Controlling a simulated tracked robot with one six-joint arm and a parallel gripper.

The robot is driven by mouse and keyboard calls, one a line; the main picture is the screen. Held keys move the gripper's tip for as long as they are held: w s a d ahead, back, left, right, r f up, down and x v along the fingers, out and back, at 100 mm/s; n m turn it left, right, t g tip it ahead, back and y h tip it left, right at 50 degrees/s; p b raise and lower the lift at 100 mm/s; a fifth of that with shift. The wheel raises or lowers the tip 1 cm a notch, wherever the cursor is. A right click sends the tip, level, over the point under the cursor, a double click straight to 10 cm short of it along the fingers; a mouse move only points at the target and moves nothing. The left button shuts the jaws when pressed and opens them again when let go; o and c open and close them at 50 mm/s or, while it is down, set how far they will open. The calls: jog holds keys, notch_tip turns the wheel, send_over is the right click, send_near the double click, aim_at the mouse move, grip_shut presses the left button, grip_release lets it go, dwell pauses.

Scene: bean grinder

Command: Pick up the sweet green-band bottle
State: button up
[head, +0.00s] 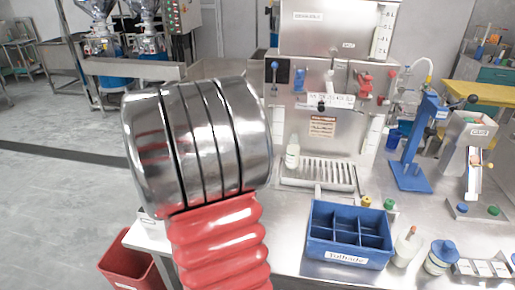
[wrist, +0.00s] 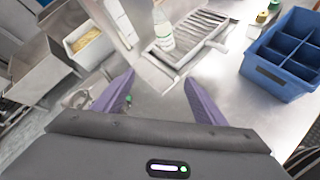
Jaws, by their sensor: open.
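A pale, whitish bottle (head: 292,152) stands upright at the left end of the grated drip tray in the head view. It also shows in the wrist view (wrist: 162,28), at the top middle, with a pale greenish label; whether this is a green band I cannot tell for sure. My gripper (wrist: 160,77) is open and empty, its two purple fingers apart over the bare steel table. The bottle lies beyond the fingertips, roughly in line with the gap between them. In the head view my arm hides the gripper.
The drip tray (head: 318,174) lies under the steel machine (head: 325,75). A blue divided crate (head: 347,258) stands at the front. Right of it are a white bottle (head: 405,248) and a blue-topped jar (head: 441,257). Small yellow (head: 366,201) and green (head: 389,204) capped items sit behind it.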

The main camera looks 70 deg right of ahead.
aim_at(289, 152)
jog(key=s+d+f+n, duration=0.2)
jog(key=s+d, duration=0.1)
jog(key=d, duration=0.3)
jog(key=s+d+f+n+g+h, duration=0.1)
jog(key=s+d+f+n, duration=0.1)
jog(key=d, duration=0.5)
jog(key=shift+s+f+n+g+h, duration=0.3)
jog(key=shift+s+f+n, duration=0.1)
jog(key=shift+s+f, duration=0.2)
jog(key=x, duration=0.8)
jog(key=shift+s+d+f, duration=0.1)
jog(key=shift+d, duration=0.15)
jog(key=shift+x, duration=2.6)
jog(key=shift+c, duration=0.6)
jog(key=c, duration=1.3)
